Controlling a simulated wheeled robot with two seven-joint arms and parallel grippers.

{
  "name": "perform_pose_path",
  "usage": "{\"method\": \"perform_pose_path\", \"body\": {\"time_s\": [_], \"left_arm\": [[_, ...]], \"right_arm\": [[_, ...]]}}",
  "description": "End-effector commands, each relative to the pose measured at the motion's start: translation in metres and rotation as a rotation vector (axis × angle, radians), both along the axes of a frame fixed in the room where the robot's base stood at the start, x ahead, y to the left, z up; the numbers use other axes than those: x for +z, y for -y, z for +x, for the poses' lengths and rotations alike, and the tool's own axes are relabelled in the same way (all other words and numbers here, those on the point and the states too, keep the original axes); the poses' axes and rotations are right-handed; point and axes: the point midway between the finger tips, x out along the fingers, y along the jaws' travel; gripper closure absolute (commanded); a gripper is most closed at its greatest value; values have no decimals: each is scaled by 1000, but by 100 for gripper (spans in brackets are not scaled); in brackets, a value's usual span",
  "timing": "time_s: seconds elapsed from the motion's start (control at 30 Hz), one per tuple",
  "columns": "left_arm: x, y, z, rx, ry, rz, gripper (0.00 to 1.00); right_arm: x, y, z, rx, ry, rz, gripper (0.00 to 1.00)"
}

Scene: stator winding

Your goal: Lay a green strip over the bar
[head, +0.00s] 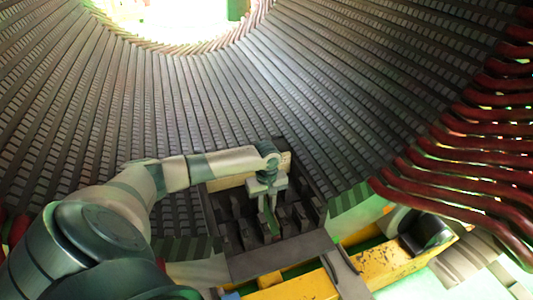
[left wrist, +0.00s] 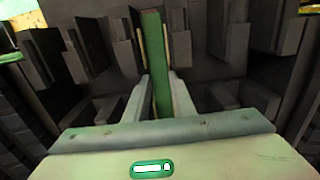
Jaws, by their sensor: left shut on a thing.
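My left gripper (head: 268,202) points down over a dark slotted rack (head: 292,247) in the lower middle of the head view. It is shut on a narrow green strip (head: 270,221). In the left wrist view the green strip (left wrist: 152,35) stands between the two fingers (left wrist: 157,75) and runs up the picture, away from the palm. Dark upright blocks of the rack stand on both sides of it. I cannot make out which part is the bar. My right gripper is not in view.
The ribbed grey stator wall (head: 330,75) curves around the rack. Red bent coil ends (head: 470,185) stick out at the right. A worn yellow beam (head: 385,266) lies below and right of the rack. The blocks leave little room around the gripper.

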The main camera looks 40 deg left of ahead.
Motion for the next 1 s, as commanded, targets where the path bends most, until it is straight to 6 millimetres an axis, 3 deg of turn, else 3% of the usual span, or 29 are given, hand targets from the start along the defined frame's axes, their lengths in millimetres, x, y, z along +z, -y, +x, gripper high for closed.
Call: {"method": "perform_pose_path", "body": {"time_s": [0.4, 0.43, 0.5, 1.0], "left_arm": [[-1, 0, 0, 0, 0, 0, 100], [-1, 0, 0, 0, 0, 0, 72], [-1, 0, 0, 0, 0, 0, 56], [-1, 0, 0, 0, 0, 0, 55]], "right_arm": [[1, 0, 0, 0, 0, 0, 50], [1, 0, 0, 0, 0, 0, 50], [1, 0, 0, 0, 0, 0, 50], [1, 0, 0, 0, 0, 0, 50]]}}
